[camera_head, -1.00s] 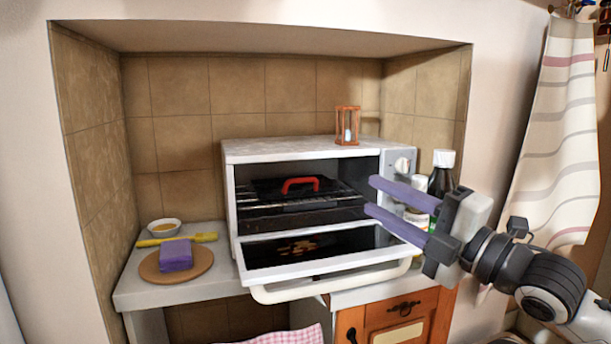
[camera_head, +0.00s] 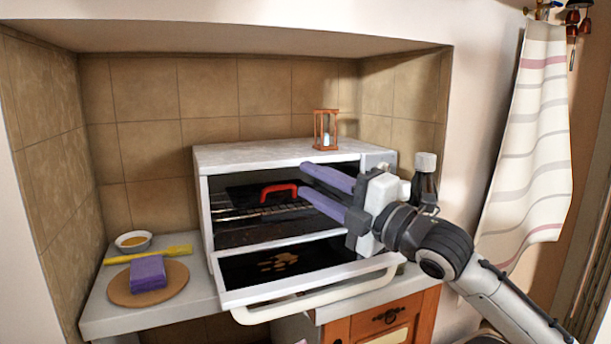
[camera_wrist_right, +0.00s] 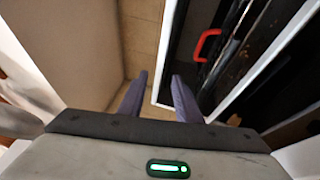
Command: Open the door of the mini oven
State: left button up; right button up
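The white mini oven (camera_head: 275,155) stands on the counter in the tiled niche. Its door (camera_head: 310,276) is folded down at the front, with the white bar handle (camera_head: 318,303) along its outer edge. Inside is a wire rack with a dark tray and a red handle (camera_head: 279,191); the red handle also shows in the right wrist view (camera_wrist_right: 207,45). My right gripper (camera_head: 303,182) is open and empty, its purple fingers in front of the right part of the oven opening, above the lowered door. I cannot tell whether the fingers touch anything. My left gripper is not in view.
An hourglass (camera_head: 325,129) stands on the oven top. A dark bottle (camera_head: 425,180) is right of the oven, partly behind my arm. A round board (camera_head: 180,278) with a purple block, a yellow tool and a small bowl (camera_head: 133,240) are on the left counter (camera_head: 100,308).

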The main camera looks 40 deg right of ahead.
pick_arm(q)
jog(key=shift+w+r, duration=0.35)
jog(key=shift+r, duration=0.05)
pick_arm(e)
jog(key=shift+x, duration=1.2)
jog(key=c, duration=0.6)
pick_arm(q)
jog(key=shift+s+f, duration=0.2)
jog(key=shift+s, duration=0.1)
pick_arm(e)
grip_shut()
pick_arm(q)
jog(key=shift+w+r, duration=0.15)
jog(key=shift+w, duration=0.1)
pick_arm(e)
jog(key=o, duration=0.6)
grip_release()
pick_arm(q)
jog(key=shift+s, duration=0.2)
pick_arm(e)
jog(key=shift+s, duration=0.1)
